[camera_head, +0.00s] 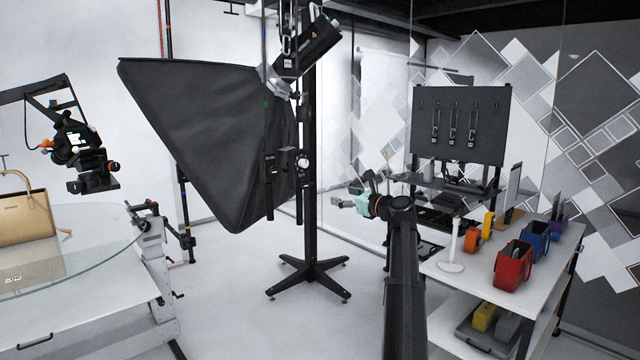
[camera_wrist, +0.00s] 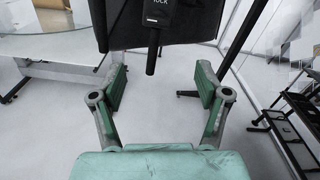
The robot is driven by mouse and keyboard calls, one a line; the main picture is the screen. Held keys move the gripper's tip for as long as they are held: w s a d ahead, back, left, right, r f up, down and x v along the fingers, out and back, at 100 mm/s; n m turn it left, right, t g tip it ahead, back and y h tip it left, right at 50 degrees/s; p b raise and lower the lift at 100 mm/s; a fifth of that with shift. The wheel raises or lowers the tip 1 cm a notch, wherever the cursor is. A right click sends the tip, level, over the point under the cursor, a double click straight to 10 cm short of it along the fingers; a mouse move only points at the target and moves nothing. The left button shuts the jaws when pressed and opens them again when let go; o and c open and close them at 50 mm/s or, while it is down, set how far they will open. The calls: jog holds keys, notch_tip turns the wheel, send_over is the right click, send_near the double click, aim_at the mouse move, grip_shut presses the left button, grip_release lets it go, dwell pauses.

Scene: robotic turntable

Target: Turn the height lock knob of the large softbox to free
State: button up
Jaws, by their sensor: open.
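The large softbox (camera_head: 205,130) is a black fabric box on a dark stand column (camera_head: 311,200) in the head view. A small round knob with a pale face (camera_head: 303,162) sits on a black block at the column, beside the softbox's right edge. I cannot read its setting. My gripper (camera_head: 345,200), mint green, is to the right of the column and lower than the knob, apart from it. In the wrist view my gripper (camera_wrist: 160,82) is open and empty. Ahead of it are a black panel with a partly cut-off "LOCK" label (camera_wrist: 157,18) and a dark bar hanging down (camera_wrist: 152,52).
A glass turntable (camera_head: 75,240) with a tan handbag (camera_head: 25,215) is at left, below a camera rig (camera_head: 80,140). The stand's splayed feet (camera_head: 308,277) spread over the floor. A white shelf table (camera_head: 475,270) with colored bins (camera_head: 513,265) is at right.

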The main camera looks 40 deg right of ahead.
jog(key=m, duration=0.1)
jog(key=m+p, duration=0.1)
jog(key=p, duration=0.3)
send_near(309, 184)
jog(key=w, duration=0.9)
jog(key=shift+w+a, duration=0.25)
jog(key=shift+w, duration=0.15)
jog(key=shift+c, duration=0.4)
jog(key=c, duration=1.1)
